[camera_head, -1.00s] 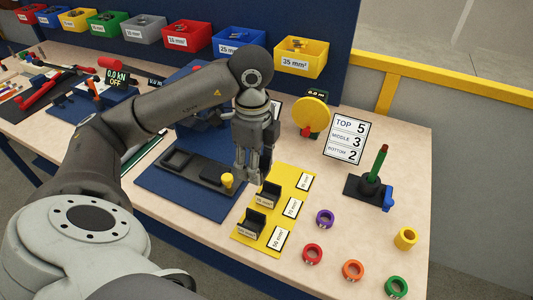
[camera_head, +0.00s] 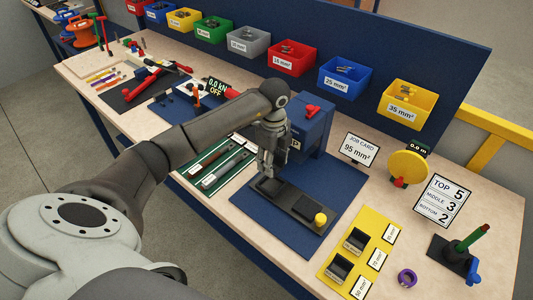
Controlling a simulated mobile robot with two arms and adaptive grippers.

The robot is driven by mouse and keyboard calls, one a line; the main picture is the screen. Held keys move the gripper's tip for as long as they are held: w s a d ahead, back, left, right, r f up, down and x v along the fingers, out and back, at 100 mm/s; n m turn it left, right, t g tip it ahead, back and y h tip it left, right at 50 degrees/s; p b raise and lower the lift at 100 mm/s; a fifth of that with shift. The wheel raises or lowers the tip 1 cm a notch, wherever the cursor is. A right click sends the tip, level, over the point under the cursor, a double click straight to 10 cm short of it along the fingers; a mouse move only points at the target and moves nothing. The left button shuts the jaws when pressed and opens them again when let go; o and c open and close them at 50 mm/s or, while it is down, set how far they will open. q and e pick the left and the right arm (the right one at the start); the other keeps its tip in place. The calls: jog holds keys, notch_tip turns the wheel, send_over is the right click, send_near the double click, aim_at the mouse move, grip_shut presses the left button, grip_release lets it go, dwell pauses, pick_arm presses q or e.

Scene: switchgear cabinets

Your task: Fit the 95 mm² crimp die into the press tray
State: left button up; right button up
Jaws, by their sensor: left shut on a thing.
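My left gripper (camera_head: 265,174) reaches in from the left and points down over the far-left end of the black press tray (camera_head: 297,208). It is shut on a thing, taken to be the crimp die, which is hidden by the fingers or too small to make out. I cannot tell whether it touches the tray. The tray lies on a blue mat with a yellow knob (camera_head: 320,219) at its near-right end. The blue press (camera_head: 312,130) stands behind. The yellow die board (camera_head: 334,271) holds two dark dies; its far place looks bare. My right gripper is not in view.
A job card (camera_head: 361,148) reads 95 mm². A yellow disc (camera_head: 408,168) and a number board (camera_head: 443,201) stand to the right. A green tool mat (camera_head: 215,166) lies left of the tray. Coloured bins (camera_head: 411,100) line the back panel.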

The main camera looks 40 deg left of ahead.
pick_arm(q)
jog(key=shift+a+f, duration=0.15)
jog(key=shift+f, duration=0.05)
jog(key=shift+w+f+b, duration=0.1)
jog(key=shift+f+b, duration=0.2)
jog(key=shift+b, duration=0.05)
jog(key=shift+f+b, duration=0.55)
jog(key=shift+f, duration=0.15)
jog(key=shift+f+b, duration=0.6)
jog(key=shift+f, duration=0.15)
jog(key=shift+f+b, duration=0.35)
jog(key=shift+f, duration=0.15)
jog(key=shift+f+b, duration=0.95)
jog(key=shift+f, duration=0.5)
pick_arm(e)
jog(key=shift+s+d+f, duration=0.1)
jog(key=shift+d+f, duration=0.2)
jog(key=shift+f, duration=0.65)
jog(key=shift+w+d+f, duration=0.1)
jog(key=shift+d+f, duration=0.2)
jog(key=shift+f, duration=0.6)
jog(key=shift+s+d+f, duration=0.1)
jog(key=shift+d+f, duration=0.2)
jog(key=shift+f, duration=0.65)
pick_arm(q)
jog(key=o, duration=1.3)
jog(key=shift+o, duration=0.2)
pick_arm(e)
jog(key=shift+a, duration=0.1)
